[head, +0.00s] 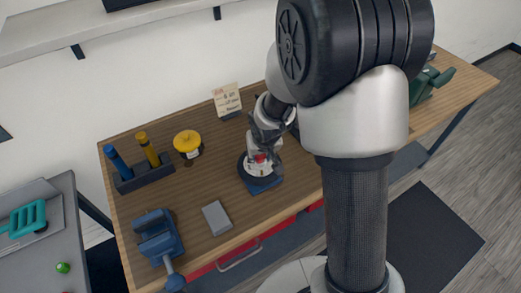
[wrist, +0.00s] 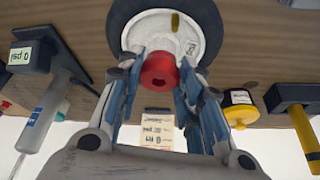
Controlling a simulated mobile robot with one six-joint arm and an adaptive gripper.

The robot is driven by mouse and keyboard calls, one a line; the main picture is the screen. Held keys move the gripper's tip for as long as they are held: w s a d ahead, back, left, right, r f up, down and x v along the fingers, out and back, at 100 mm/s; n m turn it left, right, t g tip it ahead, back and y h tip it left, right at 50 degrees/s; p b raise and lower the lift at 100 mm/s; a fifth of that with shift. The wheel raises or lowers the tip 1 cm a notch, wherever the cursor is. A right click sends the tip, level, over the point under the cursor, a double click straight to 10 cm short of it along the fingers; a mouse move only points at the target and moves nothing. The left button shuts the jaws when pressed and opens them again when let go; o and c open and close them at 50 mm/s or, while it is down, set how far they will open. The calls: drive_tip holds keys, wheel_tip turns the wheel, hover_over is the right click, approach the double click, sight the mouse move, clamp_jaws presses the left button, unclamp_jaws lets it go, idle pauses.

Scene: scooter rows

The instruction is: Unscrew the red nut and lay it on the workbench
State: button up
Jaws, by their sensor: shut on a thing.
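The red nut (wrist: 160,71) sits in front of the white hub of a small dark-tyred wheel (wrist: 208,22) in the wrist view. My gripper (wrist: 159,66) has one finger on each side of the nut and is shut on it. In the head view the nut (head: 260,158) shows as a small red spot under my gripper (head: 262,152). The wheel lies on a blue base (head: 264,186) on the wooden workbench (head: 215,180). Whether the nut is still threaded on the hub cannot be told, as its underside is hidden.
A blue vise (head: 158,236) and a grey block (head: 216,217) are near the front. Bare wood lies between the pot and the block.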

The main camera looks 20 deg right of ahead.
drive_tip(key=shift+w+r+n+p, duration=0.2)
drive_tip(key=shift+n+p, duration=0.1)
drive_tip(key=shift+p, duration=1.95)
drive_tip(key=shift+n+y+p, duration=0.5)
drive_tip(key=shift+n+p, duration=0.4)
drive_tip(key=shift+p, duration=3.1)
drive_tip(key=shift+s+f+n+y+p, duration=0.1)
drive_tip(key=shift+n+y+p, duration=0.3)
drive_tip(key=shift+n+p, duration=1.2)
drive_tip(key=shift+s+f+n+y+p, duration=0.1)
drive_tip(key=shift+n+y+p, duration=0.4)
drive_tip(key=shift+p, duration=2.05)
